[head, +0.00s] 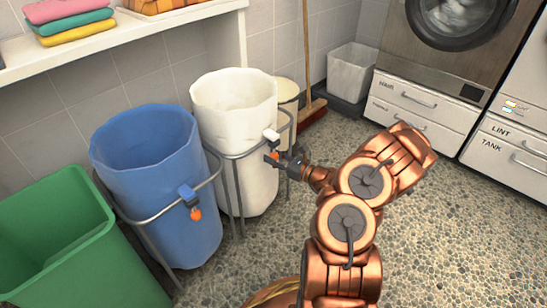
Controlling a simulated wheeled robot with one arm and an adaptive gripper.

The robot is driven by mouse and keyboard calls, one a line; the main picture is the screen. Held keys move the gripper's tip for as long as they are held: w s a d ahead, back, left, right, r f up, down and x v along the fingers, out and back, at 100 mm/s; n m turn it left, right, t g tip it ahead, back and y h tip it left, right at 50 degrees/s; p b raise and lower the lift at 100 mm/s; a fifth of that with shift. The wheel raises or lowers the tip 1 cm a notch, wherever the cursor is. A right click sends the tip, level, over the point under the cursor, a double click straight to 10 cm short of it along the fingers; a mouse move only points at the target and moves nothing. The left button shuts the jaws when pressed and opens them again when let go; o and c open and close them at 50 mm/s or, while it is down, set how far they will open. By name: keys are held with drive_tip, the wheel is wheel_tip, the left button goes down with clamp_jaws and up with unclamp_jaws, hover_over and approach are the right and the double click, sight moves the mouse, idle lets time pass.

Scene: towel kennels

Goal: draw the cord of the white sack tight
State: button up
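The white sack (235,97) stands upright in a metal hoop frame, its mouth wide open. At its front right, a white cord toggle (271,135) sits by the hoop, with a small orange ball (274,156) just below it. My gripper (283,160) is at the ball, coming from the right. Its fingers are small and dark here, and I cannot tell whether they are closed on the ball or only beside it. The cord itself is hardly visible.
A blue sack (150,185) with its own blue toggle (188,194) and orange ball stands left of the white sack. A green bin (75,245) is at lower left. A broom (311,105) and a pale bin (352,70) stand behind. Speckled floor (460,230) is clear at right.

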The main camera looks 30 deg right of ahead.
sight(266, 171)
clamp_jaws()
drive_tip(key=shift+f, duration=0.1)
wheel_tip(266, 171, down, 9)
drive_tip(key=shift+f+b, duration=0.2)
drive_tip(key=shift+b, duration=0.55)
drive_tip(key=shift+o, duration=1.1)
unclamp_jaws()
drive_tip(key=shift+f, duration=0.1)
drive_tip(key=o, duration=0.4)
drive_tip(key=v, duration=1.2)
